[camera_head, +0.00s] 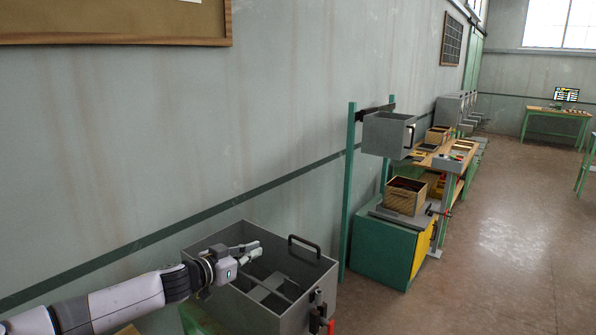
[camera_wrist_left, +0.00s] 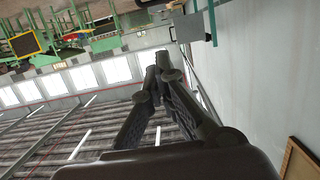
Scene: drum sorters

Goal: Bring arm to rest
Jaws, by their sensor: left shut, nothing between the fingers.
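My left arm (camera_head: 120,300) comes in from the lower left of the head view. Its gripper (camera_head: 252,252) is over the near grey bin and points to the right. In the left wrist view the gripper's dark fingers (camera_wrist_left: 158,78) meet at their tips, with nothing between them. My right gripper is in neither view.
The open grey bin (camera_head: 318,278) has inner dividers, a dark handle and a red-knobbed fitting. Beyond it stand a green cabinet (camera_head: 385,250) with a wooden box (camera_head: 405,200), a raised grey box (camera_head: 385,135) and a workbench (camera_head: 455,160). The floor on the right (camera_head: 500,240) is clear.

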